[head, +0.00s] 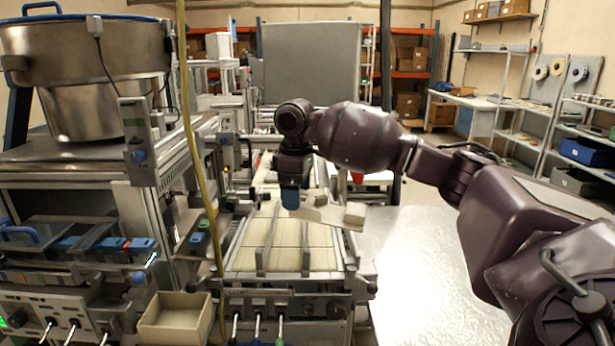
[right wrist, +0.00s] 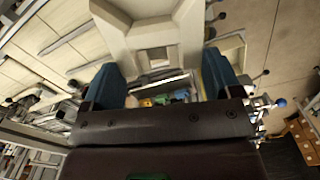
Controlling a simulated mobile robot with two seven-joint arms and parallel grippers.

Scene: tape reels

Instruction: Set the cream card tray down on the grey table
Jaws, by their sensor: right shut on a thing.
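My right gripper (head: 291,200) reaches in from the right and points down over the conveyor-like machine bed. It is shut on a cream tray (head: 325,213), which is held over the right part of that bed. In the right wrist view the cream tray (right wrist: 150,50) lies between the two blue fingers of the gripper (right wrist: 163,85); part of it is cut off at the top edge. Whether the tray touches the bed below is hard to tell. The grey table (head: 430,280) is to the right of the bed, with a shiny, bare top. My left gripper is not seen.
A cream open box (head: 177,322) sits at the bottom left, in front of the machine. The bed (head: 285,255) has metal rails. A large steel bowl (head: 90,60) stands at the left. A yellow hose (head: 190,130) hangs left of centre. Shelves with reels line the right wall.

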